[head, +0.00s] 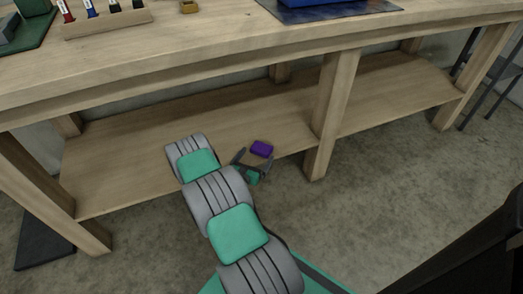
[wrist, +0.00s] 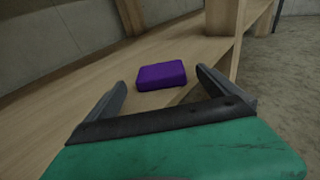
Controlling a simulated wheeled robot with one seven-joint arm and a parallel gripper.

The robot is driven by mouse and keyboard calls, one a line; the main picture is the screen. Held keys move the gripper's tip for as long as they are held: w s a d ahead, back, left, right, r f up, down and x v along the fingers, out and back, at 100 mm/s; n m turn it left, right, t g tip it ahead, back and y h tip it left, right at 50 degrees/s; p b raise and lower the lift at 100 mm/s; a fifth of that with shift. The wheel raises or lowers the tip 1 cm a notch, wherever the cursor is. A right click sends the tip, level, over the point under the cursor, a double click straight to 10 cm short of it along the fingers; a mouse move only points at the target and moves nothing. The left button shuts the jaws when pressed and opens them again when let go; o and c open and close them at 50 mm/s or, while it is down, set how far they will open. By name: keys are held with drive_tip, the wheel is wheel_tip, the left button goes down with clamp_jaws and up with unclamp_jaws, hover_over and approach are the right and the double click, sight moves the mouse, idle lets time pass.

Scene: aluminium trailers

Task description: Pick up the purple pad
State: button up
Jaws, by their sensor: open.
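The purple pad (head: 262,148) lies on the lower shelf of the wooden workbench, near its front edge and left of a bench leg. It also shows in the wrist view (wrist: 161,75) as a flat purple block just beyond my fingertips. My gripper (head: 254,156) is open at the shelf's front edge. In the wrist view its two dark fingers (wrist: 160,78) point at the pad, one to each side, with the pad between and slightly ahead of the tips. The pad is not held.
The lower shelf (head: 110,165) is otherwise bare. A bench leg (head: 333,110) stands close to the right of the pad. The benchtop (head: 200,45) overhangs the shelf and carries a marker rack (head: 107,22). A dark flat object (head: 42,240) lies on the floor at left.

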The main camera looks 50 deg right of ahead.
sight(260, 151)
drive_tip(key=b+x, duration=0.2)
drive_tip(key=x, duration=0.3)
drive_tip(key=shift+d+f, duration=0.15)
drive_tip(key=shift+d, duration=0.15)
drive_tip(key=shift+w+d, duration=0.1)
drive_tip(key=shift+d, duration=0.15)
drive_tip(key=c, duration=1.3)
